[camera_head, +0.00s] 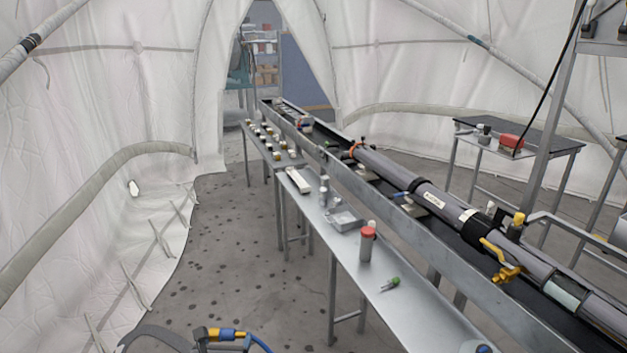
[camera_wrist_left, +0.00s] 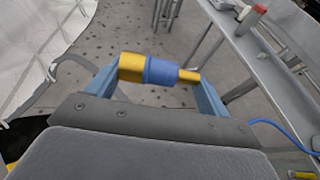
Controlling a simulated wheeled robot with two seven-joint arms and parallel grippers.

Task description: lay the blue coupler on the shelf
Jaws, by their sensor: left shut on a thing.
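The blue coupler, a short blue cylinder with yellow ends, is in my left gripper (camera_head: 224,340) at the bottom of the head view. In the left wrist view the coupler (camera_wrist_left: 160,70) lies crosswise between the two blue fingers, which are shut on its yellow ends. It is in the air over the floor, left of the long metal shelf (camera_head: 412,312) and apart from it. The shelf also shows at the upper right of the left wrist view (camera_wrist_left: 246,52). My right gripper is not in view.
On the shelf stand a red-topped grey cylinder (camera_head: 366,243), a green-tipped piece (camera_head: 390,284), and a metal box (camera_head: 345,219). The shelf's near part is mostly bare. A long grey tube (camera_head: 465,218) on a rail runs along its right side.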

